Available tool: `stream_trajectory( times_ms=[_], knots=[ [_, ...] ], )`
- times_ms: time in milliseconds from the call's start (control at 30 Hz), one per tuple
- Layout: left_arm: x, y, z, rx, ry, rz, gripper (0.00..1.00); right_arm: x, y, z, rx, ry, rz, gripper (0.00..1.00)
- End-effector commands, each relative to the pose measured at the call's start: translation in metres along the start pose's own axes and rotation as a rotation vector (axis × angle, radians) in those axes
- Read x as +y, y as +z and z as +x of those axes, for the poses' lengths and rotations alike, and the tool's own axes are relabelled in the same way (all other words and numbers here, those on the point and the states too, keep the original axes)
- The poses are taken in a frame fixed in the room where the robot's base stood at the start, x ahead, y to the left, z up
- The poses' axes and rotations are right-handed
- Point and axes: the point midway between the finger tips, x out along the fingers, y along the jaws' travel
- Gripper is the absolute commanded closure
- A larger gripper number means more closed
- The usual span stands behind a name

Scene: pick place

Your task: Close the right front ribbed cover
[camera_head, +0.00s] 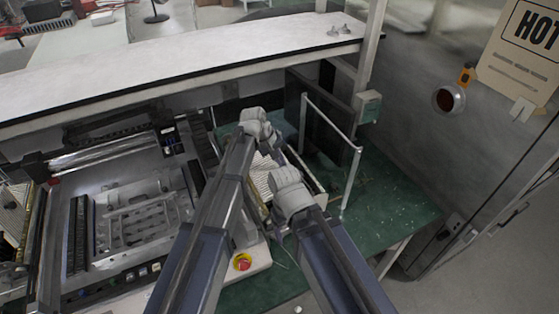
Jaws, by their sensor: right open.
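A pale ribbed cover (262,166) shows in the head view between my two arms, at the right end of the machine on the green table. My arms hide much of it, so I cannot tell whether it is open or closed. My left gripper (257,123) is above and beyond the visible ribbed part; its fingers are too small and hidden to read. My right gripper (288,190) is open, at the near right side of the ribbed part. I cannot tell whether either gripper touches the cover.
A metal machine bed (140,220) fills the left. A white upright frame (331,125) stands right of the grippers. A red emergency button (242,262) sits at the front. A long white shelf (170,62) crosses behind. The green tabletop (390,205) is mostly clear at right.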

Motion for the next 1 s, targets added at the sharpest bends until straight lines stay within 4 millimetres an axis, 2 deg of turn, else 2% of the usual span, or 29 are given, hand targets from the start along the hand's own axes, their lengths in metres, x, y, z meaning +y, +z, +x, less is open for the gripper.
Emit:
stream_trajectory(
  times_ms=[267,800,1000],
  knots=[
    [0.003,0.001,-0.029,0.000,0.002,-0.001,1.00,0.003,0.002,-0.028,0.000,-0.001,0.005,0.22],
    [0.011,0.000,-0.114,0.003,0.002,-0.002,1.00,0.010,0.007,-0.109,-0.003,-0.002,0.004,0.22],
    [0.014,0.000,-0.136,0.003,0.003,-0.001,1.00,0.012,0.008,-0.130,-0.004,-0.003,0.011,0.22]
  ],
)
